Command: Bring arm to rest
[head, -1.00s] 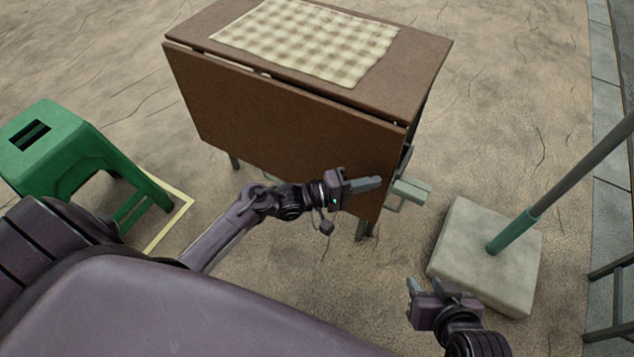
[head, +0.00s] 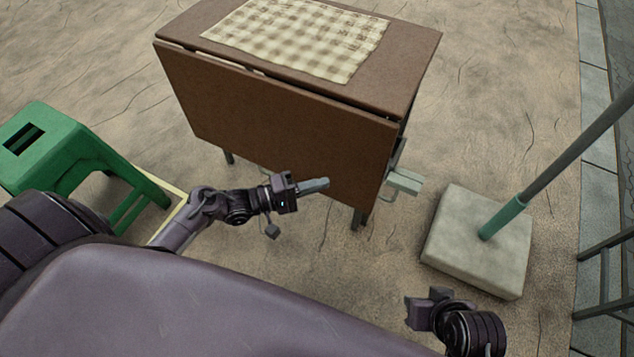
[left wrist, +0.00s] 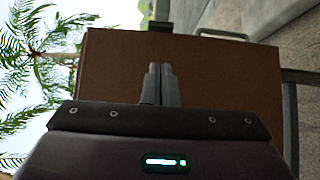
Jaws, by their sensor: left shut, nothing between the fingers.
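My left gripper (head: 322,185) is in front of the brown hanging leaf of the folding table (head: 270,115), with its fingers pointing right. In the left wrist view its two fingers (left wrist: 160,72) lie side by side, shut and empty, with the brown panel (left wrist: 220,85) beyond them. I cannot tell the exact gap to the leaf. My right gripper (head: 425,299) is low at the right of the head view, its two fingers apart and nothing seen between them.
A checked cloth (head: 295,38) lies on the tabletop. A pale green bracket (head: 404,182) sticks out at the table's right end. A green stool (head: 45,150) stands at the left. A pole on a stone base (head: 475,250) stands at the right. Open ground lies between the table and base.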

